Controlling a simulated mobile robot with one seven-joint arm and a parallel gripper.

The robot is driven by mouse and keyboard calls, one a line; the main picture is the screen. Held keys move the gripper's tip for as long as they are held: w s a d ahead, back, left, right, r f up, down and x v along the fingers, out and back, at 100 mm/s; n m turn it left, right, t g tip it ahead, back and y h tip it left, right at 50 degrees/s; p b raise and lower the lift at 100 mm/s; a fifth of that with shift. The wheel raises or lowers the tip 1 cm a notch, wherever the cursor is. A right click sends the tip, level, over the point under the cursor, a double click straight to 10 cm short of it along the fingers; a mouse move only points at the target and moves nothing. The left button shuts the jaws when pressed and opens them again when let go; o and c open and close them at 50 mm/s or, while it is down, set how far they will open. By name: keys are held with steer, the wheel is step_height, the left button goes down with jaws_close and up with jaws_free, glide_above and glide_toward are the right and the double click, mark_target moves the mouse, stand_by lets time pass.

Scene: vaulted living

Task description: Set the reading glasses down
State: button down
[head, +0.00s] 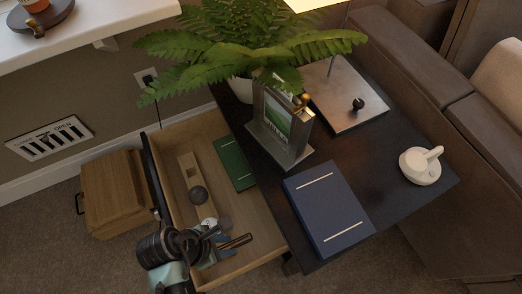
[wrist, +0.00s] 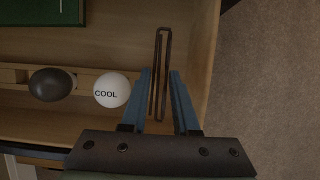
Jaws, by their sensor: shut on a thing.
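The reading glasses (wrist: 161,48) show in the wrist view as a thin, folded dark-brown frame standing out between the fingertips. In the head view their brown bars (head: 237,242) stick out to the right of the fingers. My gripper (wrist: 161,74) is shut on them; it also shows in the head view (head: 222,245). It is inside the open wooden drawer (head: 262,235), near its front right corner. I cannot tell whether the glasses touch the drawer floor. Part of the frame is hidden between the blue fingers.
The drawer also holds a green book (head: 234,163), a dark ball (wrist: 51,84), a white ball marked COOL (wrist: 112,90) and a wooden strip (head: 188,168). The dark table (head: 385,150) above bears a blue book (head: 328,208), a picture frame, a lamp, a fern and a white object (head: 420,168).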

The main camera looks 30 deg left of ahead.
steer(key=w+f+b, duration=0.1)
steer(key=w, duration=0.2)
steer(key=w+d+f+b, duration=0.1)
steer(key=w+f+b, duration=0.1)
steer(key=w, duration=0.1)
steer(key=w+f+b, duration=0.1)
steer(key=w+f, duration=0.1)
steer(key=w, duration=0.2)
steer(key=shift+d+f+b, duration=0.15)
steer(key=shift+f+b, duration=0.1)
steer(key=shift+b, duration=0.15)
steer(key=w+f, duration=0.1)
steer(key=w+b, duration=0.1)
steer(key=w+f+b, duration=0.1)
steer(key=shift+w+d+f, duration=0.3)
steer(key=shift+w, duration=0.05)
steer(key=shift+r, duration=0.1)
steer(key=c, duration=0.7)
jaws_free()
steer(key=shift+o, duration=0.2)
steer(key=p+v, duration=0.5)
steer(key=v, duration=0.7)
steer(key=shift+p, duration=0.3)
